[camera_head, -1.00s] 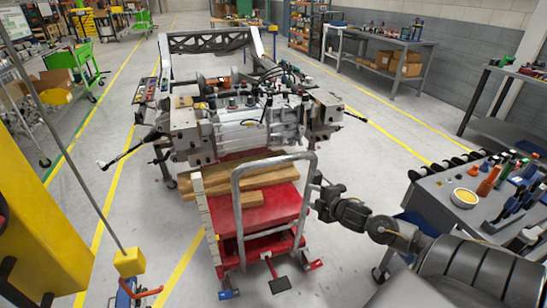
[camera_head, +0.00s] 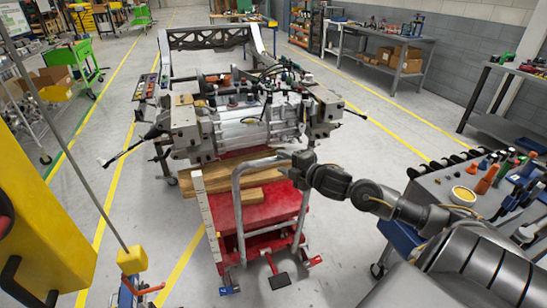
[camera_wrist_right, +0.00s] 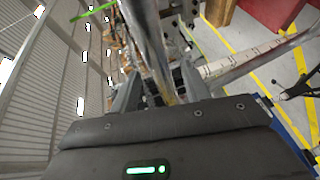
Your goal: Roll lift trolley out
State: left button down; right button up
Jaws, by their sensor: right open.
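The lift trolley is a red platform (camera_head: 255,212) on small wheels with a grey tubular push handle (camera_head: 237,205) at its near end. Wooden blocks (camera_head: 240,178) lie on it under a large silver drive unit (camera_head: 245,125). My right gripper (camera_head: 297,164) is at the upper right corner of the handle. In the right wrist view the open fingers (camera_wrist_right: 158,95) stand on either side of the grey handle tube (camera_wrist_right: 146,40). Whether they touch the tube I cannot tell. My left gripper does not show.
A grey tool cart (camera_head: 425,195) with bottles and an orange cone stands at the right, close to my right arm. A yellow post (camera_head: 40,230) stands at the left. Floor is clear in front of the trolley. A workbench (camera_head: 385,45) stands along the back wall.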

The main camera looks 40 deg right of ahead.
aim_at(273, 158)
jog(key=shift+p+x, duration=0.35)
jog(key=shift+x, duration=2.3)
grip_shut()
